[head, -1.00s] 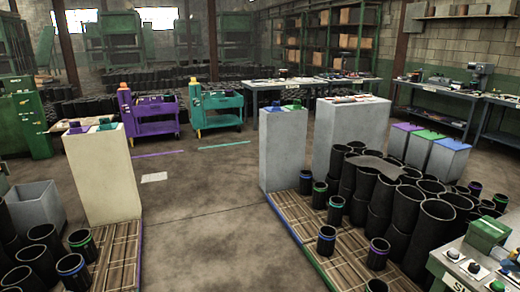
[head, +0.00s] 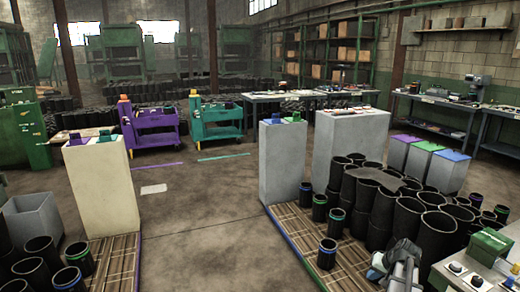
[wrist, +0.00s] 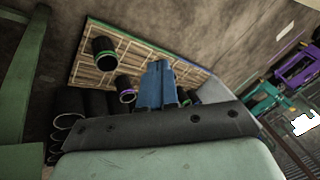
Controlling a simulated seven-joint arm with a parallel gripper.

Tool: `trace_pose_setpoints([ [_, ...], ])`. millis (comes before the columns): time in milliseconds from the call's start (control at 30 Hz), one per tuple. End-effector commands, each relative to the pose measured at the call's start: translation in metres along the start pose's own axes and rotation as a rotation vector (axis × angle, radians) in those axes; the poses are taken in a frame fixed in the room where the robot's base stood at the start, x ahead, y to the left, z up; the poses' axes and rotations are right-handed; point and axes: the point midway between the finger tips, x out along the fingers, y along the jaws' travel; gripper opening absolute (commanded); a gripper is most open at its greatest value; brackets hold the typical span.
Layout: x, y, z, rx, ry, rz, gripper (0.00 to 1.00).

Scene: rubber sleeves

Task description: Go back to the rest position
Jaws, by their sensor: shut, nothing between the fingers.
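My gripper (head: 380,265) shows at the lower right of the head view, grey-blue, in front of the black rubber sleeves on the right pallet. In the wrist view its blue fingers (wrist: 160,68) are together with nothing between them. A green-banded sleeve (wrist: 104,50) and a purple-banded sleeve (wrist: 125,88) stand on the slatted pallet beyond the fingers. In the head view, a blue-banded sleeve (head: 327,253) stands left of my gripper, apart from it. The exact fingertips are hard to make out in the head view.
Many tall black sleeves (head: 408,222) crowd the right pallet (head: 292,237). A green-topped machine bench (head: 488,250) is close on the right. Grey cabinets (head: 284,165) stand behind. A cream cabinet (head: 98,190) and more sleeves are left. The middle floor (head: 200,220) is clear.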

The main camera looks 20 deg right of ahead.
Motion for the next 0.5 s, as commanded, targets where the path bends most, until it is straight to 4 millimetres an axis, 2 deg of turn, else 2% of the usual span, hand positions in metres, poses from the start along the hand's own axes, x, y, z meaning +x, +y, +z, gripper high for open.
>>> trace_pose_setpoints([
  [33, 0.013, -0.020, 0.011, -0.025, -0.025, 0.002, 0.00],
  [100, 0.027, -0.041, 0.023, -0.054, -0.053, 0.010, 0.00],
  [267, 0.058, -0.087, 0.055, -0.125, -0.116, 0.029, 0.00],
  [500, 0.097, -0.151, 0.109, -0.237, -0.201, 0.064, 0.00],
])
